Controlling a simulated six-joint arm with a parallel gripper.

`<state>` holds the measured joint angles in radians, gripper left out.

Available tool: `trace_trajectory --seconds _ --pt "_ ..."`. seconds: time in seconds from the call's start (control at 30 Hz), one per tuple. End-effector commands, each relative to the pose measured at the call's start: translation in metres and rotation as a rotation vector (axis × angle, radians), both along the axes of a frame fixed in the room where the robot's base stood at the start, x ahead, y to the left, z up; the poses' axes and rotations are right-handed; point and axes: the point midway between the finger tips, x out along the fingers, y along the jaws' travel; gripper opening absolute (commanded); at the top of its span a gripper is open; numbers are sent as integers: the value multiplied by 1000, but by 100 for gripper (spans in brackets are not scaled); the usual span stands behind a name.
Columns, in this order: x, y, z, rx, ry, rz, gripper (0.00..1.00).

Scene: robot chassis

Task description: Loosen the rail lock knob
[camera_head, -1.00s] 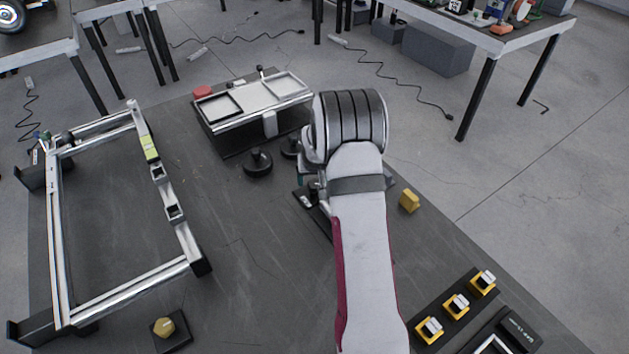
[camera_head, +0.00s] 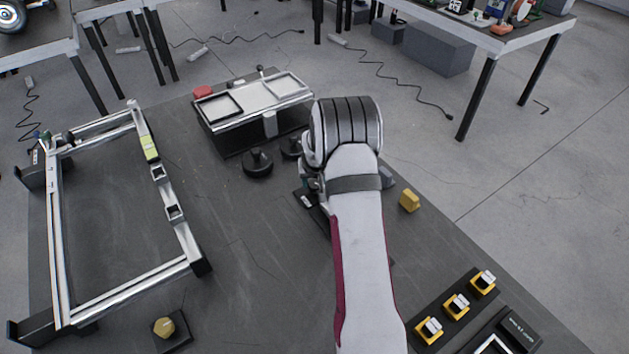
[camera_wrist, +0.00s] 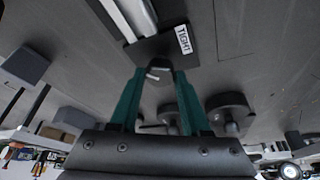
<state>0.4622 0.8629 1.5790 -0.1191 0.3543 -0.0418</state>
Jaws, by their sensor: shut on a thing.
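A pale metal rail (camera_wrist: 128,14) runs into that block. My gripper (camera_wrist: 158,84) has teal fingers, one on each side of the knob, and is shut on it. In the camera_head view my wrist covers the knob. Only part of the dark base with its label (camera_head: 306,201) shows at the left of my wrist.
Two black round-based pegs (camera_head: 257,163) stand left of my wrist. Behind them is a box with two trays (camera_head: 262,93). A metal frame (camera_head: 120,285) lies at the left. A yellow block (camera_head: 409,200) and several yellow-based pieces (camera_head: 456,305) are at the right.

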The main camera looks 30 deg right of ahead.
Motion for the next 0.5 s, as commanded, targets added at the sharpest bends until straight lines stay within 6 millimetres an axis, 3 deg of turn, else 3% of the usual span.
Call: trace_trajectory --seconds 0.27,0.5 --pt "-1 -2 0 2 0 67 0" --pt "-1 -2 0 3 1 227 0"
